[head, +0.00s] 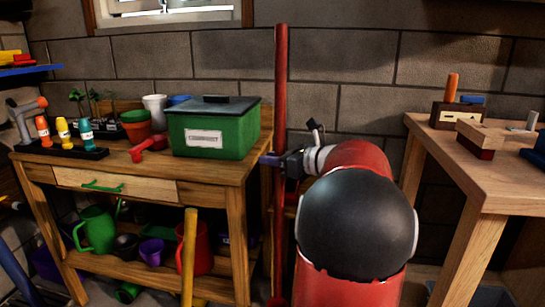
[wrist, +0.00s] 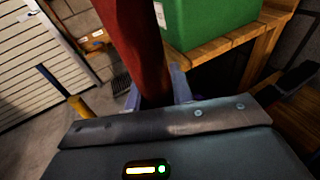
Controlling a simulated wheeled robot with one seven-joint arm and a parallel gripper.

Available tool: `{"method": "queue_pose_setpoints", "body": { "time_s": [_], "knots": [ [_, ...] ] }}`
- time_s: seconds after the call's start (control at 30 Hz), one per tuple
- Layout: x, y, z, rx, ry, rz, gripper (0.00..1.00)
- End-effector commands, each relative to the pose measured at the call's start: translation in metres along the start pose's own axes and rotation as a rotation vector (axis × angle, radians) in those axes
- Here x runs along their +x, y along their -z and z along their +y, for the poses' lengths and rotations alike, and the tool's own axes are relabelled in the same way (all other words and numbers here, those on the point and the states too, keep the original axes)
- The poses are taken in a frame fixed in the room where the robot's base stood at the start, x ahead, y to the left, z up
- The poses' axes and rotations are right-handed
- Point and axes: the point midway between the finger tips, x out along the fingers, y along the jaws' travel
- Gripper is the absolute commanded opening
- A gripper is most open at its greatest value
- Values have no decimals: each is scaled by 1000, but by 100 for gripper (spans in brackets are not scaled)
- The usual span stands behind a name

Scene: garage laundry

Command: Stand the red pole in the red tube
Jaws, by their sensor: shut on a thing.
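The red pole (head: 281,90) stands upright in the head view, between the two wooden benches and in front of the block wall. My gripper (head: 278,161) is shut around it at about mid-height. In the wrist view the pole (wrist: 140,45) runs up between the two fingers (wrist: 157,92). A wider red piece (head: 277,301) shows at the pole's foot, at the bottom edge of the head view. I cannot tell whether it is the red tube or whether the pole is inside it.
The left workbench (head: 225,178) carries a green box (head: 212,138), pots and bottles. A yellow post (head: 189,255) stands before it, and a blue pole (head: 15,262) is at lower left. The right bench (head: 480,185) holds wooden items. My arm hides the floor between the benches.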

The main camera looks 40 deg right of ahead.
Motion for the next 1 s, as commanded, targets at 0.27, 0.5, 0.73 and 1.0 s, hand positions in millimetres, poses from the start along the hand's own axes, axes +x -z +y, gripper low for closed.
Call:
{"method": "queue_pose_setpoints", "body": {
  "time_s": [0.27,0.5,0.73,1.0],
  "knots": [
    [5,25,0,0,-1,-1,0],
    [8,44,0,0,-1,0,0],
    [11,62,0,-1,0,-1,0],
    [15,83,0,0,0,-1,0]
  ]
}}
